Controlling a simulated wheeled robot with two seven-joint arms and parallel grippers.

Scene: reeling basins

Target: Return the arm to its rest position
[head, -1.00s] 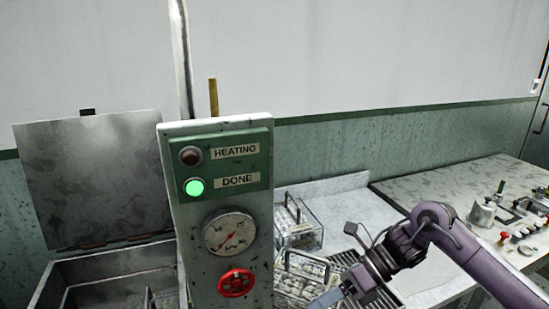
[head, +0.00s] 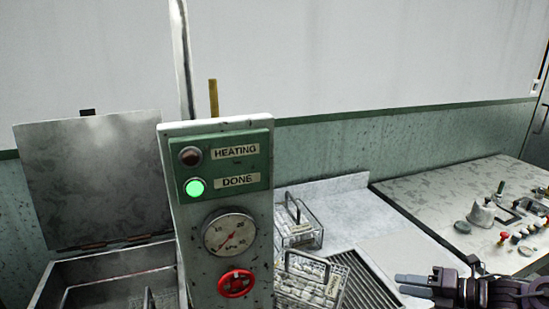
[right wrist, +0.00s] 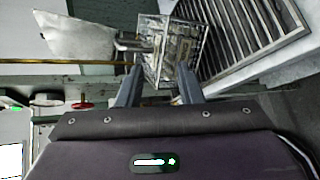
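My right gripper (head: 402,284) is at the lower right of the head view, its fingers pointing left. In the right wrist view its two fingers (right wrist: 159,70) stand apart with nothing held between them. A wire basket with pale contents (head: 312,280) stands on the slatted drain rack (head: 368,286), to the left of the gripper and apart from it. The basket also shows beyond the fingers in the right wrist view (right wrist: 177,45). My left gripper is in neither view.
A control post (head: 222,200) with a lit green DONE lamp, gauge and red valve wheel (head: 236,283) stands at centre. A second basket (head: 298,228) is behind the first. An open-lidded basin (head: 75,275) is left. A side table (head: 440,195) with small items is right.

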